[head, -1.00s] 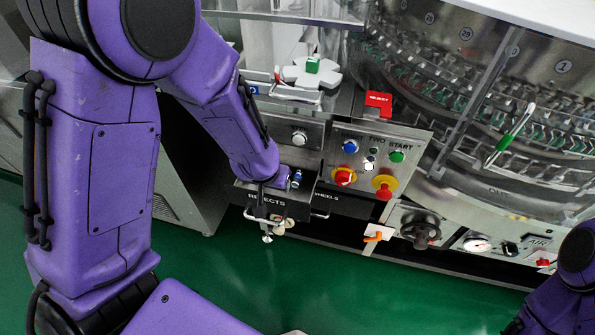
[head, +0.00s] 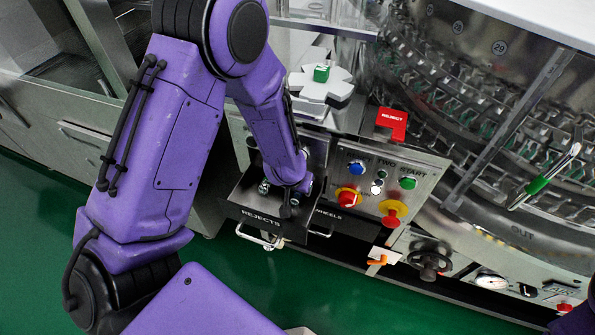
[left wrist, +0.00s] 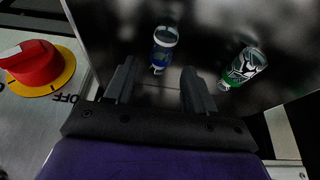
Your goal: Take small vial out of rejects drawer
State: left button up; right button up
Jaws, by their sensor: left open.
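The rejects drawer (head: 262,222) is pulled out of the machine front, with its dark interior open upward. My left gripper (head: 287,208) is over the drawer, its fingers pointing down. In the left wrist view its open fingers (left wrist: 160,88) are apart, with nothing held between them. A vial with a green band and black-and-white marking (left wrist: 243,66) leans to the right, outside the right finger. A vial (head: 264,187) also shows in the drawer left of the gripper. My right gripper is out of view.
A control panel with a red-and-yellow knob (head: 348,198) is right of the drawer; a similar knob is close at left in the wrist view (left wrist: 35,66). A wire handle (head: 262,238) sticks out in front. Green floor (head: 330,285) is free.

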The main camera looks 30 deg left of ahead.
pick_arm(q)
jog(key=shift+x, duration=1)
jog(key=shift+r, duration=0.1)
grip_shut()
